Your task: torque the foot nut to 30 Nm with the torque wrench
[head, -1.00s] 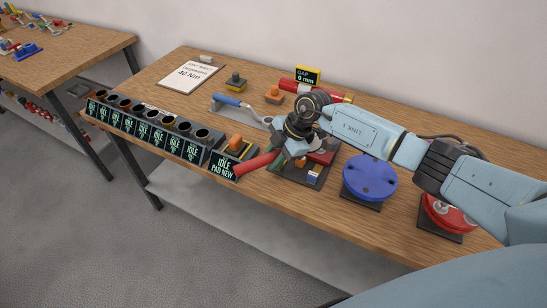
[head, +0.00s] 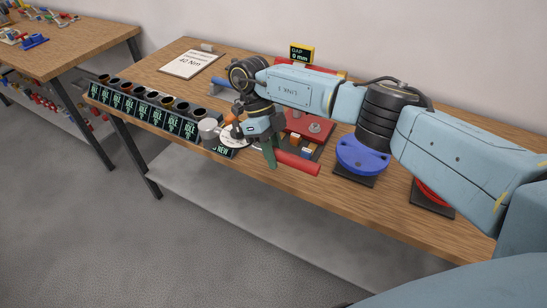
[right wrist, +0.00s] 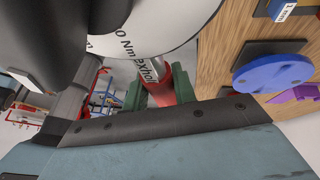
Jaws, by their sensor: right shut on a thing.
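My right gripper (head: 268,150) is shut on the torque wrench, holding it by its red handle (head: 298,162), which points right past the front edge of the bench. The wrench's white dial (head: 236,137) and grey round end (head: 209,128) lie left of the gripper, over the front row of holders. In the right wrist view, the red handle (right wrist: 158,92) sits between green finger pads, with the printed white dial (right wrist: 165,32) close by. A red fixture (head: 316,118) with a silver round part stands behind the gripper; I cannot tell whether that is the foot nut. My left gripper is not in view.
A row of black holders (head: 150,105) with "IDLE" displays lines the bench's front left edge. A blue disc (head: 362,155) stands right of the fixture, with a red disc beyond. A card (head: 190,64) reading about 40 Nm and a yellow GAP sign (head: 301,54) are behind.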

